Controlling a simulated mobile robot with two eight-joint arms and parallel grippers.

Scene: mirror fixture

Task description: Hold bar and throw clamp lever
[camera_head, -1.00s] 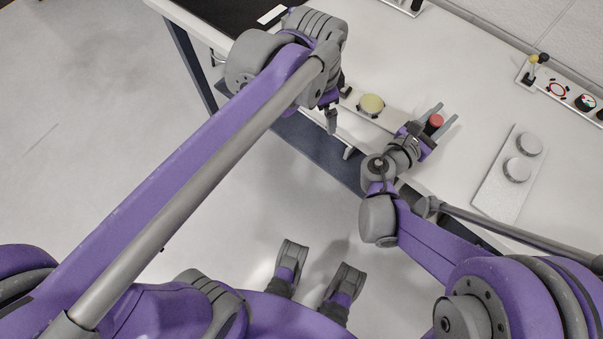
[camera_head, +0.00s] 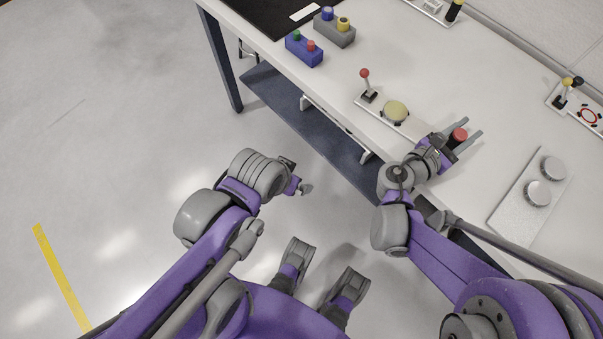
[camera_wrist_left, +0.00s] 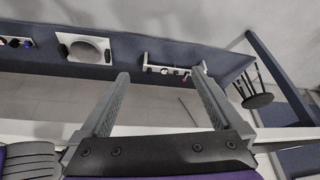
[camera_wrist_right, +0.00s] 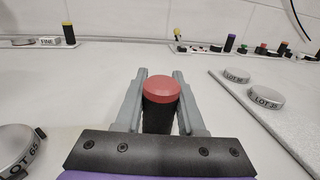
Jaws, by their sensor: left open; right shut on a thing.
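A pale fixture plate (camera_head: 376,106) lies near the bench's front edge. On it a lever with a red ball knob (camera_head: 365,74) stands up from a dark base, and a round yellowish disc (camera_head: 396,112) sits beside it. My right gripper (camera_head: 474,126) is shut on a black upright bar with a red cap (camera_head: 459,135) at the plate's right end. The right wrist view shows the red-capped bar (camera_wrist_right: 160,92) between both fingers. My left gripper (camera_head: 298,187) is open and empty, off the bench's front, away from the lever. Its fingers (camera_wrist_left: 161,76) are apart in the left wrist view.
A blue button box (camera_head: 304,49) and a grey box (camera_head: 334,30) stand left of the lever. A grey slab with two round pieces (camera_head: 515,215) lies to the right. A dark mat (camera_head: 262,18) covers the far left. A dark shelf (camera_head: 300,112) runs under the bench.

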